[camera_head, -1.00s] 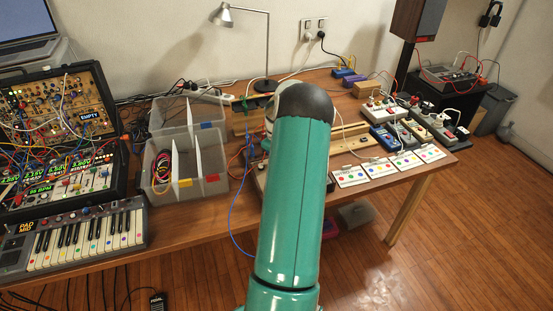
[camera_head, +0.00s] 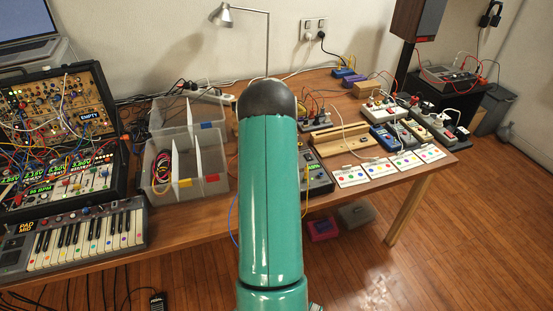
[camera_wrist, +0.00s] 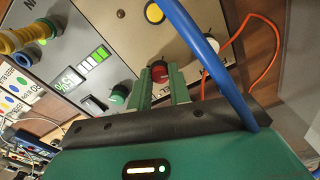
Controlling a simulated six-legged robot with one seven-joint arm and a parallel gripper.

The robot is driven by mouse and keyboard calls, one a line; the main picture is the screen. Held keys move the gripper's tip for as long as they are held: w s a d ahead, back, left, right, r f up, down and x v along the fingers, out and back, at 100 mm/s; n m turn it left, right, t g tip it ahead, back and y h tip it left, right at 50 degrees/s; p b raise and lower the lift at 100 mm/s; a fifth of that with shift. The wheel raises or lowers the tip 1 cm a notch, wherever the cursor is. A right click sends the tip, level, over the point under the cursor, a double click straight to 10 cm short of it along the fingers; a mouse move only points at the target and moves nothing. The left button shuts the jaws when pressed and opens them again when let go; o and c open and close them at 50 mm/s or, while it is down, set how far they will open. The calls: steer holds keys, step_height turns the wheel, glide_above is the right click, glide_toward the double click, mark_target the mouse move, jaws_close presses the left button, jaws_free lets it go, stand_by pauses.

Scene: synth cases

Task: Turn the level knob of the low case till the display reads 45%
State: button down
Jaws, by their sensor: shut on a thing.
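The low case (camera_head: 318,177) shows in the head view to the right of my arm, which hides much of it. In the wrist view its beige panel (camera_wrist: 118,31) carries a red knob (camera_wrist: 160,70) between the fingertips of my gripper (camera_wrist: 160,80). My gripper is shut on the red knob. A small display with green digits (camera_wrist: 68,79) is on the grey panel to the left, tilted in the picture. I cannot read its figure surely. A green bar display (camera_wrist: 97,57) is beside it. My gripper is hidden in the head view.
A thick blue cable (camera_wrist: 195,45) crosses close in front of the gripper, and an orange cable (camera_wrist: 267,65) loops at the right. A green knob (camera_wrist: 118,95), yellow button (camera_wrist: 154,13) and white knob (camera_wrist: 213,72) are close by. Clear bins (camera_head: 188,155) stand left of my arm.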

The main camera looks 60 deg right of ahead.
steer(key=shift+m, duration=0.6)
steer(key=c, duration=1.3)
jaws_free()
step_height(320, 180, up, 14)
steer(key=shift+f, duration=0.1)
